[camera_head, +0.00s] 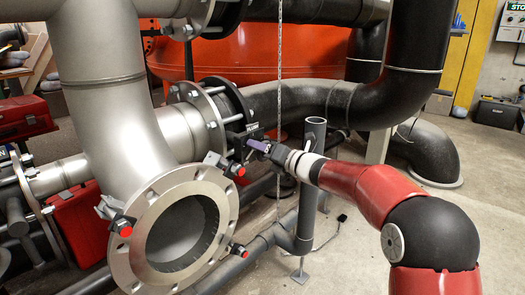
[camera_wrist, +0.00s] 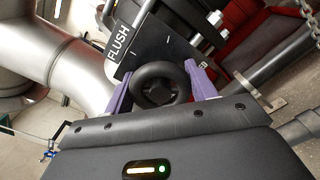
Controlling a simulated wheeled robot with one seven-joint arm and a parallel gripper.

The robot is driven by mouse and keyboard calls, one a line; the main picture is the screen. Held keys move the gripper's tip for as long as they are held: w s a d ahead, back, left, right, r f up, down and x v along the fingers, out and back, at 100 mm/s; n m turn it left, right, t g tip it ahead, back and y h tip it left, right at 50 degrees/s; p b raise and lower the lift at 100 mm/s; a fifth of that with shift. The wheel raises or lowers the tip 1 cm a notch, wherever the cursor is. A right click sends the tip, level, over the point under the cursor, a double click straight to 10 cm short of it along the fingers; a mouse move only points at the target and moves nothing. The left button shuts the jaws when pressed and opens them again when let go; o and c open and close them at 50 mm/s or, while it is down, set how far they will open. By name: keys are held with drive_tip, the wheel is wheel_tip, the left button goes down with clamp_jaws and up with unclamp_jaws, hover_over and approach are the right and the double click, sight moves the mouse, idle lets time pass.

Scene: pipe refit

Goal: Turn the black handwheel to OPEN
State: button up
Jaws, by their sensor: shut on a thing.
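The black handwheel (camera_wrist: 160,84) is in the wrist view, just in front of a dark plate marked FLUSH (camera_wrist: 126,42). The purple fingers of my gripper (camera_wrist: 159,92) stand on its left and right sides and are shut on its rim. In the head view my gripper (camera_head: 258,145) reaches in from the right to the valve area beside the grey flange. There the handwheel is mostly hidden behind the fingers, and the FLUSH plate (camera_head: 252,128) shows small above them. I cannot read any OPEN mark or the wheel's turned position.
A large open grey pipe flange (camera_head: 129,262) with red-tipped clamps stands left of my gripper. A hanging chain (camera_head: 281,60) and an upright grey pipe (camera_head: 308,190) are close to my wrist. Black pipes (camera_head: 300,98) run behind. Free floor lies at the lower right.

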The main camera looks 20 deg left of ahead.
drive_tip(key=shift+n, duration=0.9)
drive_tip(key=o, duration=1)
drive_tip(key=shift+d, duration=0.1)
drive_tip(key=v, duration=0.7)
drive_tip(key=shift+s+d, duration=0.15)
drive_tip(key=shift+d, duration=0.2)
